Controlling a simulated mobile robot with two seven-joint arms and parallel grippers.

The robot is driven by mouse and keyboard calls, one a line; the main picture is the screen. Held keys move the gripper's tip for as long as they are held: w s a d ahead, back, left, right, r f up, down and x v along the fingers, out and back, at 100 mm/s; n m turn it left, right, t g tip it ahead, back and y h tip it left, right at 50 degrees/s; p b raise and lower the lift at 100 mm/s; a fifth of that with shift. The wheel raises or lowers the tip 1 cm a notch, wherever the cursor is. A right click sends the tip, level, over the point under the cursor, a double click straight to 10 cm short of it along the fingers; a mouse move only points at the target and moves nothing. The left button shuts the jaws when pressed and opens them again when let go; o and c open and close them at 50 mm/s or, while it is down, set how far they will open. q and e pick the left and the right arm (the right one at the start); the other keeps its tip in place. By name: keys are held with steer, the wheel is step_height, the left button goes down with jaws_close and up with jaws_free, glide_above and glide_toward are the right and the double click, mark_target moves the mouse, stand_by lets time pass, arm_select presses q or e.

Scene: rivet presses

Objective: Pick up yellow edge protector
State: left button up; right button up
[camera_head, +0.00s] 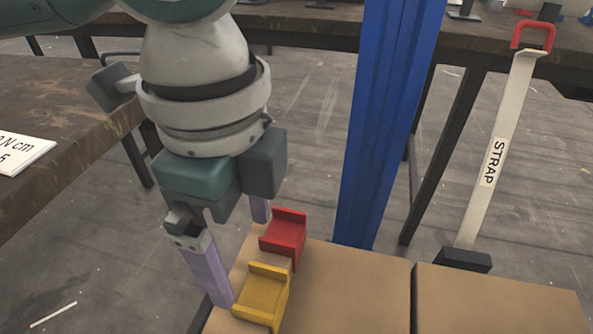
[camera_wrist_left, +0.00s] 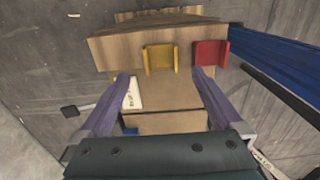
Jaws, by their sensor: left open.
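The yellow edge protector (camera_head: 263,296) sits on the near left edge of a cardboard box in the head view. In the left wrist view the yellow edge protector (camera_wrist_left: 159,58) lies beyond and between the fingertips. The red edge protector (camera_head: 284,236) sits just behind it on the same box, and in the left wrist view it (camera_wrist_left: 210,54) is to the right. My left gripper (camera_head: 248,257) is open and empty, its purple fingers pointing down near both protectors. In the left wrist view its fingers (camera_wrist_left: 163,75) are spread wide. My right gripper is not in view.
The cardboard box (camera_head: 355,287) stands beside a second box (camera_head: 490,305). A blue post (camera_head: 385,120) rises behind them. A white strap (camera_head: 492,155) with a red end slopes at right. A wooden table (camera_head: 75,125) is at left.

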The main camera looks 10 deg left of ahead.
mark_target(261, 295)
arm_select(q)
steer(key=f+b, duration=0.1)
steer(key=f, duration=0.2)
steer(key=f+b, duration=0.1)
steer(key=f, duration=0.1)
steer(key=f+b, duration=0.1)
steer(key=f, duration=0.2)
steer(key=shift+d+f+b, duration=0.3)
steer(key=shift+d+f, duration=0.05)
steer(key=shift+d, duration=0.05)
steer(key=c, duration=1.3)
